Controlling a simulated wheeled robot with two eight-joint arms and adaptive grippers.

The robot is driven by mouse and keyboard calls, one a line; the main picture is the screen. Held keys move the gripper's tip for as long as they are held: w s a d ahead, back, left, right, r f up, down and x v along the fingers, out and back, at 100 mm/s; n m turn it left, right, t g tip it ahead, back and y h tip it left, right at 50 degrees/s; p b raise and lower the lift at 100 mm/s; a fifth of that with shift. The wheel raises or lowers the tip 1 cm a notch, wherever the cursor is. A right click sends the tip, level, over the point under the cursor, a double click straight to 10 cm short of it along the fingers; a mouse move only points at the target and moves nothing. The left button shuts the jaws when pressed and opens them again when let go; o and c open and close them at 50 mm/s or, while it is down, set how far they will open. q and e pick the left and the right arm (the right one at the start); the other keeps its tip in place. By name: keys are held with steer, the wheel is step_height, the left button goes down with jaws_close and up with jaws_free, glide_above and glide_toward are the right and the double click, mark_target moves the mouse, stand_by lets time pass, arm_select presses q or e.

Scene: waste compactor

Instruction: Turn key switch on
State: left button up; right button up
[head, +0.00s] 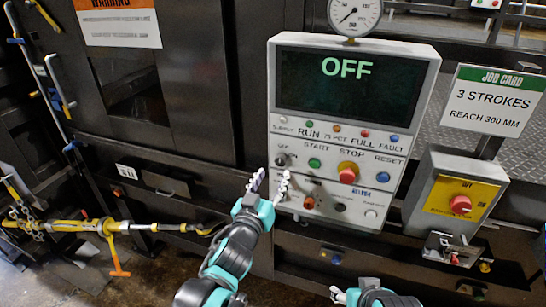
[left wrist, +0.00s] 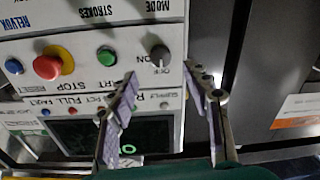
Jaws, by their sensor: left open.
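The key switch (head: 281,159) is a small dark knob at the left of the white control panel (head: 430,70), with small OFF and ON marks beside it. It also shows in the left wrist view (left wrist: 160,55), ahead of the fingers and uncovered. The panel screen (head: 348,85) reads OFF in green. My left gripper (head: 270,183) is open and empty, just below the key switch in the head view. In the left wrist view its two fingers (left wrist: 162,80) stand apart on either side of the knob's line, with no contact visible. My right gripper (head: 337,295) shows only partly at the bottom edge.
A green START button (head: 314,162) and red STOP button (head: 348,172) sit right of the key switch. Lower panel controls lie near my left fingers. A yellow emergency stop box (head: 461,197) stands to the right. A yellow bar with an orange handle (head: 112,243) is at left.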

mark_target(280, 163)
arm_select(q)
steer(key=x, duration=0.7)
steer(key=shift+f+b, duration=0.1)
steer(key=shift+b, duration=0.2)
jaws_close()
